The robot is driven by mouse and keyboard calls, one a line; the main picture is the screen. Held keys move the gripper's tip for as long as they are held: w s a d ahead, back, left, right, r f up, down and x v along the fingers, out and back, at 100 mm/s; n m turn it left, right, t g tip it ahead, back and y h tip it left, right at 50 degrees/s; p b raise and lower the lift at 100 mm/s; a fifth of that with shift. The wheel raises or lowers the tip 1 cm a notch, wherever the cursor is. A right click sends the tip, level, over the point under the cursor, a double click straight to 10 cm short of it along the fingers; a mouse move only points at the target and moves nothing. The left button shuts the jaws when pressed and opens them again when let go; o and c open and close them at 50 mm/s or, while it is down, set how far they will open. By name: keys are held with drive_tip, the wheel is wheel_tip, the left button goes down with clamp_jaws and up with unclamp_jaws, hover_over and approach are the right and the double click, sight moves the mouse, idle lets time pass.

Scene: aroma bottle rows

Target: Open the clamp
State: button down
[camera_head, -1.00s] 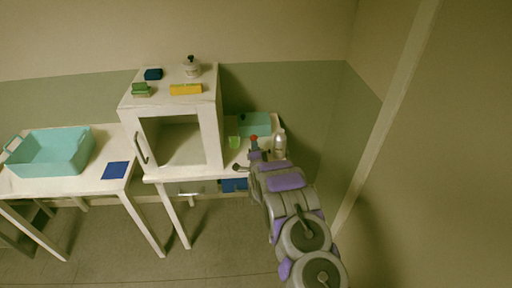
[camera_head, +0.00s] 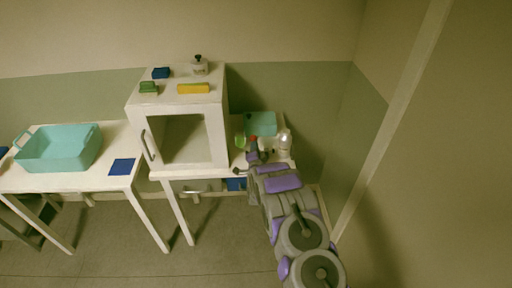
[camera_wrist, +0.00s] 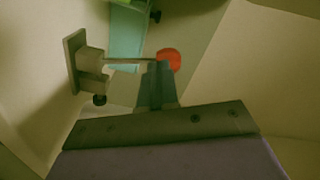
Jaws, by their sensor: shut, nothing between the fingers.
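The clamp (camera_wrist: 92,62) shows in the wrist view as a grey bracket with a flat plate, a thin bar running right, a red ball knob (camera_wrist: 168,60) and a black tip (camera_wrist: 99,100) below. My gripper (camera_wrist: 157,68) is shut and empty, its fingertips right beside the red knob and in front of the bar; I cannot tell whether they touch it. In the head view my gripper (camera_head: 253,150) is at the right side of the white cabinet (camera_head: 218,130), above the table. The clamp is not clear there, being small and partly hidden by my gripper.
A teal box (camera_head: 261,122), a green cup (camera_head: 240,140) and a pale bottle (camera_head: 284,142) stand close around my gripper on the table. Small blocks and a jar (camera_head: 200,67) are on the cabinet top. A teal basket (camera_head: 60,150) is on the left table.

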drive_tip(key=shift+a+f+n, duration=0.1)
drive_tip(key=shift+a+n, duration=0.35)
drive_tip(key=shift+n, duration=0.25)
drive_tip(key=shift+a+f, duration=0.1)
drive_tip(key=shift+a, duration=0.1)
drive_tip(key=s+p, duration=0.2)
drive_tip(key=s, duration=1.5)
drive_tip(key=shift+s+n+p, duration=0.2)
drive_tip(key=shift+n+p, duration=0.1)
drive_tip(key=shift+p, duration=0.05)
drive_tip(key=shift+f, duration=0.1)
